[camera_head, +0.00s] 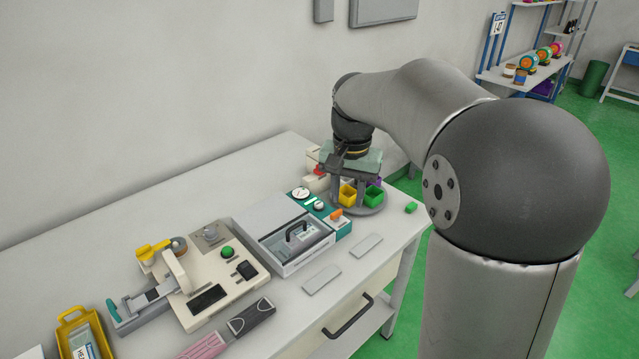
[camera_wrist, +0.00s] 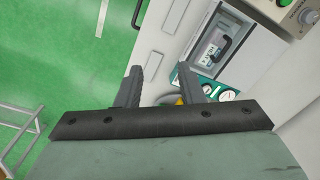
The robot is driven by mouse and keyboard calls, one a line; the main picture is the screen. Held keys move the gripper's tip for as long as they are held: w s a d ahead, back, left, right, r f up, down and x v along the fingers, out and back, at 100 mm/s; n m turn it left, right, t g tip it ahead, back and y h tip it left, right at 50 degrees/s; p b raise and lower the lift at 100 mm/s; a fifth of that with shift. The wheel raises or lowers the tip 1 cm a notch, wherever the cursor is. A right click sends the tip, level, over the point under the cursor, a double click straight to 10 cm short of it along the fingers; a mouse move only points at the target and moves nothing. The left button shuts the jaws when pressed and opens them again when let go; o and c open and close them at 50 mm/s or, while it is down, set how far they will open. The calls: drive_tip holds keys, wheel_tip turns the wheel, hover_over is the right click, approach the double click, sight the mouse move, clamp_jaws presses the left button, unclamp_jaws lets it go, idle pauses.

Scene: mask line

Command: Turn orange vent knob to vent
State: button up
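The orange vent knob (camera_head: 336,214) sits on the teal panel (camera_head: 344,228) along the right side of a grey-white box. A white gauge (camera_head: 300,193) and a small dial (camera_head: 319,206) are on the same panel. My gripper (camera_head: 347,201) is to the right of and behind the knob in the head view, above a round tray, its fingers pointing down. In the wrist view the two fingers of my gripper (camera_wrist: 158,74) are apart with nothing held between them. The teal panel (camera_wrist: 193,80) shows partly behind the right finger; I cannot make out the orange knob there.
Yellow (camera_head: 347,195) and green (camera_head: 374,195) bins stand on the round tray (camera_head: 372,210) close to my fingers. The grey-white box (camera_head: 262,222) has a lid with a black handle. Two grey plates lie in front.

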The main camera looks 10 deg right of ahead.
sight(336, 212)
drive_tip(key=w+d+f+m, duration=0.1)
drive_tip(key=w+f+m, duration=0.15)
drive_tip(key=w, duration=0.65)
drive_tip(key=w+d+f+m, duration=0.1)
drive_tip(key=w+d+m, duration=0.15)
drive_tip(key=w, duration=0.65)
drive_tip(key=shift+m, duration=0.3)
drive_tip(key=f, duration=0.5)
drive_tip(key=f+p, duration=0.1)
drive_tip(key=f, duration=0.5)
drive_tip(key=a+f, duration=0.1)
drive_tip(key=f, duration=0.5)
drive_tip(key=shift+w, duration=0.1)
clamp_jaws()
